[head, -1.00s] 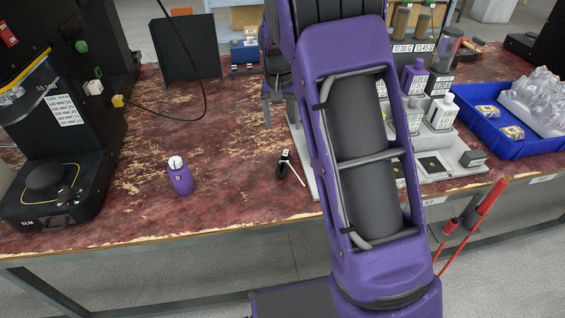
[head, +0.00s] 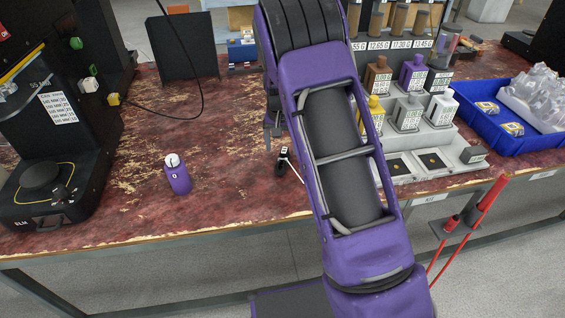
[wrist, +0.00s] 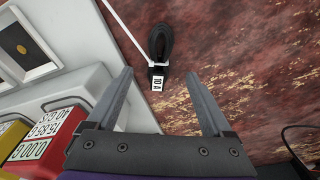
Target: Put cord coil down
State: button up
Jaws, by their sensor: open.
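The cord coil (wrist: 160,42) is a small black loop with a white tag reading "10 A" (wrist: 158,82). It lies on the worn red table top, near the front edge, and also shows in the head view (head: 281,169) just left of my arm. A thin white strip runs from it. My gripper (wrist: 158,74) is open, with nothing between its fingers. In the wrist view the coil lies beyond the fingertips, with the tag in line with the gap. In the head view my gripper (head: 273,132) is partly hidden by my arm.
A grey stepped rack (head: 440,165) with bottles stands right of the coil, close to my gripper. A blue bin (head: 505,140) is farther right. A purple bottle (head: 178,178) stands left, beside a black machine (head: 45,190). Table between bottle and coil is clear.

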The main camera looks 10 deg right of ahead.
aim_at(282, 158)
jog(key=f, duration=0.4)
jog(key=shift+w+d+f+b, duration=0.15)
jog(key=shift+w+f+b, duration=0.1)
jog(key=shift+f+b, duration=0.15)
jog(key=shift+r, duration=0.1)
grip_shut()
